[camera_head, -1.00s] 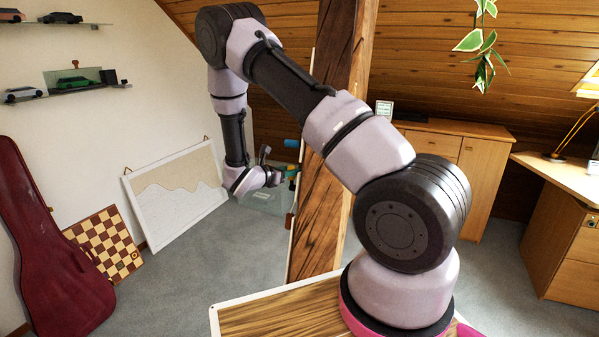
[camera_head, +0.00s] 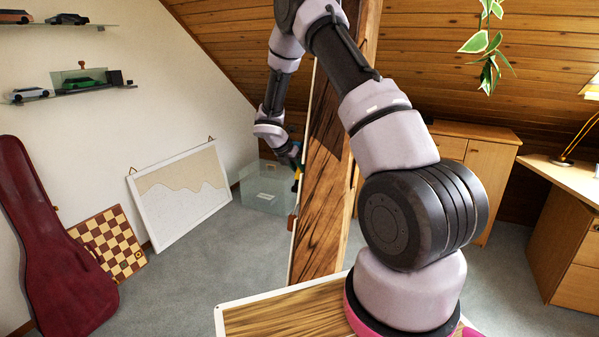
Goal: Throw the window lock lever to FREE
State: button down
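I cannot make out the window lock lever or any FREE marking. A thin pale panel (camera_head: 307,130) stands edge-on along the left side of the timber post, and its face is turned away. A small red-brown piece (camera_head: 291,222) sticks out from its lower edge. My gripper (camera_head: 296,163) is at the panel's left edge, small and partly hidden by my wrist and the post. A teal and yellow bit (camera_head: 298,176) shows just below it. Whether the fingers are open or touch anything does not show.
The timber post (camera_head: 325,200) stands close behind my arm. A clear glass-like box (camera_head: 262,190) is on the floor beyond. A framed picture (camera_head: 180,200), a chessboard (camera_head: 110,245) and a dark red case (camera_head: 55,240) lean at the left. Carpet between is free.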

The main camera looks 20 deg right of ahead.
jog(key=shift+w+d+f, duration=0.1)
jog(key=shift+w+f, duration=0.05)
jog(key=shift+f, duration=0.05)
jog(key=shift+g+y, duration=0.3)
jog(key=c, duration=0.9)
grip_release()
jog(key=shift+o, duration=0.2)
jog(key=v, duration=1)
jog(key=shift+r, duration=0.3)
jog(key=shift+a, duration=0.25)
